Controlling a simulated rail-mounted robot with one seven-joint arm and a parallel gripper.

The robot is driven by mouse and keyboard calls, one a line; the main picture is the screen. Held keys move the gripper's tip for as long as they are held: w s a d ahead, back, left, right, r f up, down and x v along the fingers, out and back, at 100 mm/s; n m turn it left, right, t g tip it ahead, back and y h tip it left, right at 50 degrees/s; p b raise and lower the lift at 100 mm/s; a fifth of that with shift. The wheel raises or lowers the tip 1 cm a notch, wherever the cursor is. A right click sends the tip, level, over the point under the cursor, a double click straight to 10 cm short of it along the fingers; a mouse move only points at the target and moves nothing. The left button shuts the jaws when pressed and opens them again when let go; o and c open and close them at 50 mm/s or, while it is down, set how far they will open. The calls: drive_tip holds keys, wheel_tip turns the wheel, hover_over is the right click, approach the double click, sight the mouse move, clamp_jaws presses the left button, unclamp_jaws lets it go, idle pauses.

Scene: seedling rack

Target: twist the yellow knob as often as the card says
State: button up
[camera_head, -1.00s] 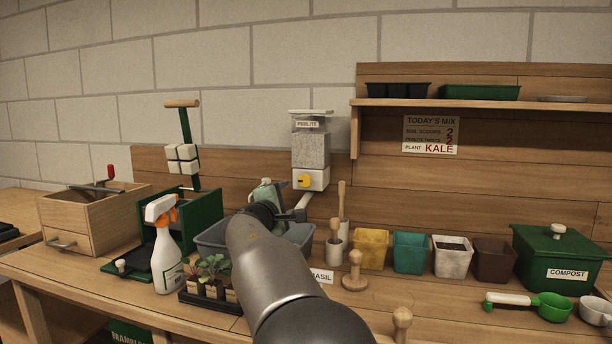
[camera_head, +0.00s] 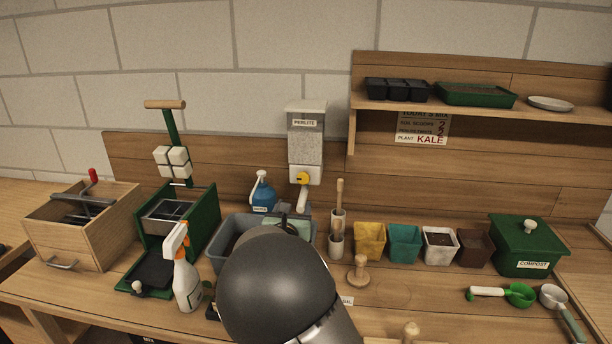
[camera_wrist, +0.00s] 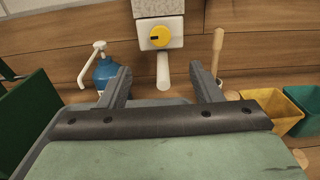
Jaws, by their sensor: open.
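The yellow knob (camera_head: 303,177) is on the front of the white base of the perlite dispenser (camera_head: 306,140), fixed at the back wall. In the wrist view the knob (camera_wrist: 160,37) shows a dark slot lying about level, above a white spout (camera_wrist: 163,75). My gripper (camera_wrist: 165,80) is open and empty, its two fingers pointing toward the dispenser, below the knob and apart from it. In the head view my arm hides most of the gripper. The card (camera_head: 422,128) on the back wall reads "PLANT KALE"; its top is cut by the shelf, and the numbers look like 2.
A grey tub (camera_head: 228,243) stands below the spout. A spray bottle (camera_head: 186,282), coloured pots (camera_head: 369,241) and a compost bin (camera_head: 528,247) stand on the bench.

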sight(303, 178)
drive_tip(key=w+p, duration=0.1)
drive_tip(key=w, duration=0.4)
drive_tip(key=w+p, duration=0.1)
drive_tip(key=w, duration=0.4)
drive_tip(key=w+d+p, duration=0.1)
drive_tip(key=w, duration=0.4)
drive_tip(key=shift+a, duration=0.1)
drive_tip(key=c, duration=1)
